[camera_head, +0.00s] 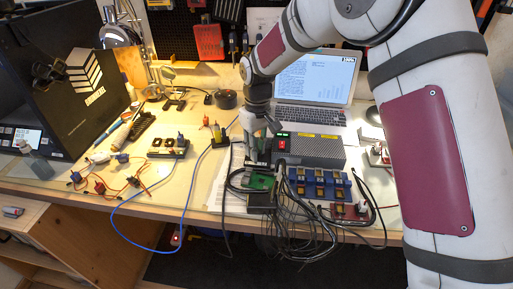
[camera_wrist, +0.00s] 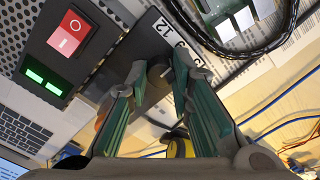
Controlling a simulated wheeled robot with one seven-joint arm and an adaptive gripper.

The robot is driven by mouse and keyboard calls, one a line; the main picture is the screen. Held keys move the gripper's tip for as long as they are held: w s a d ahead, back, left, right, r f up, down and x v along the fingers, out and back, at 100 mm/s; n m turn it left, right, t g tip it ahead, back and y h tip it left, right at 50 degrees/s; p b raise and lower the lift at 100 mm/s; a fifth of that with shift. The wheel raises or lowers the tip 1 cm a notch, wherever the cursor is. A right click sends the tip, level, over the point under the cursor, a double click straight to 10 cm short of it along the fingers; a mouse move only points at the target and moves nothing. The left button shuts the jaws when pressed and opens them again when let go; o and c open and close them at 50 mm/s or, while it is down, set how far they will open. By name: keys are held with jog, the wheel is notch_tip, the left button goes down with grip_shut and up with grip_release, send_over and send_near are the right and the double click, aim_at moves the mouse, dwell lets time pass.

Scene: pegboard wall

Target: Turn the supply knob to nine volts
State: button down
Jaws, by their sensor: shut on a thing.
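The supply (camera_head: 318,152) is a grey perforated box on the bench, with a red rocker switch (camera_wrist: 70,34) and two lit green indicators (camera_wrist: 48,80) in the wrist view. Its dark knob (camera_wrist: 157,72) sits on a black panel (camera_wrist: 138,42) marked with white numbers. "12" reads clearly; a number beside it is partly hidden by a finger. My gripper (camera_wrist: 161,76) has its green-sided fingers on both sides of the knob and is shut on it. In the head view my gripper (camera_head: 257,145) is at the supply's left front. The knob's pointer cannot be made out.
A green circuit board (camera_head: 262,180) and black cables (camera_head: 300,225) crowd the supply's front, beside a blue module (camera_head: 318,184). A laptop (camera_head: 315,88) stands behind. A blue cable (camera_head: 150,248) loops over the bench edge. Bare bench shows at left centre.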

jog(key=c, duration=1.4)
grip_release()
jog(key=shift+r, duration=0.1)
notch_tip(320, 180, up, 12)
jog(key=shift+f, duration=0.1)
